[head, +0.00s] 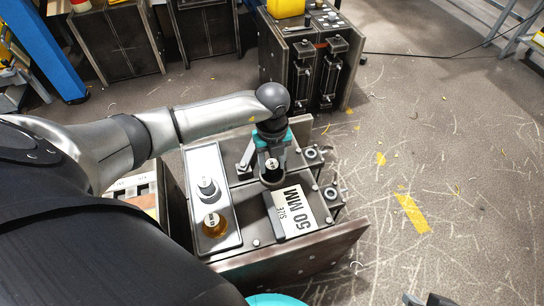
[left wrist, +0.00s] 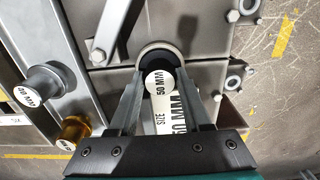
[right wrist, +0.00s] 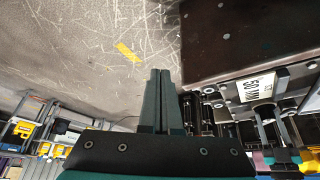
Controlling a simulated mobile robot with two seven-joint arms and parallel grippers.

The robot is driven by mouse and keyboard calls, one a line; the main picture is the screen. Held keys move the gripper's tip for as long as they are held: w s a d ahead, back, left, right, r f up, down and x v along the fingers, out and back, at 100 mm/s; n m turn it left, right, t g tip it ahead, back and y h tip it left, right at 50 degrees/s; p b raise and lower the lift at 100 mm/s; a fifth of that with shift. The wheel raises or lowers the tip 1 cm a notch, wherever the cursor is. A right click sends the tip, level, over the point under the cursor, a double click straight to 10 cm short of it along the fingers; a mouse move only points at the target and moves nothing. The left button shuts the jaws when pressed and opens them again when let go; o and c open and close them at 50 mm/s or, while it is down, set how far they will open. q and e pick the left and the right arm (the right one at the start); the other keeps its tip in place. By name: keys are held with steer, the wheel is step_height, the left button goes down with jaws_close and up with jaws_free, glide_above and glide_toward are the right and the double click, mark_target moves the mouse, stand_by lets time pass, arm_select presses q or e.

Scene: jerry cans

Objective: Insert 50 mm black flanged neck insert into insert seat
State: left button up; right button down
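The black flanged neck insert (left wrist: 157,58) has a white-topped knob (left wrist: 158,86) marked 50 MM, seen in the left wrist view. Its black round body lies within the pale ring of the insert seat (left wrist: 143,50); whether it is fully down, I cannot tell. My left gripper (left wrist: 159,80) points down with one finger on each side of the knob and looks shut on it. In the head view, my left gripper (head: 271,165) is over the seat, largely covering the insert. My right gripper (right wrist: 160,75) is shut and empty, away from the seat.
A SIZE 50 MM sign (head: 293,210) stands beside the seat. A grey tray (head: 205,160) holds a silver insert (head: 207,188) and an amber insert (head: 215,224) at the left. Bolts line the fixture's right side. A dark jerry can (head: 318,65) stands behind; the floor at right is open.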

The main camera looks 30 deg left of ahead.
mark_target(272, 164)
arm_select(q)
steer(key=o, duration=0.5)
steer(key=shift+c, duration=0.2)
step_height(272, 164, up, 7)
steer(key=p, duration=0.3)
steer(key=shift+p, duration=0.3)
step_height(272, 164, up, 8)
steer(key=p, duration=0.3)
steer(key=shift+r, duration=0.15)
arm_select(e)
steer(key=s+d+f+g, duration=0.1)
steer(key=s+f+g, duration=0.2)
steer(key=f, duration=1)
steer(key=shift+s+f+h, duration=0.3)
steer(key=shift+s+f, duration=0.05)
steer(key=shift+s, duration=0.15)
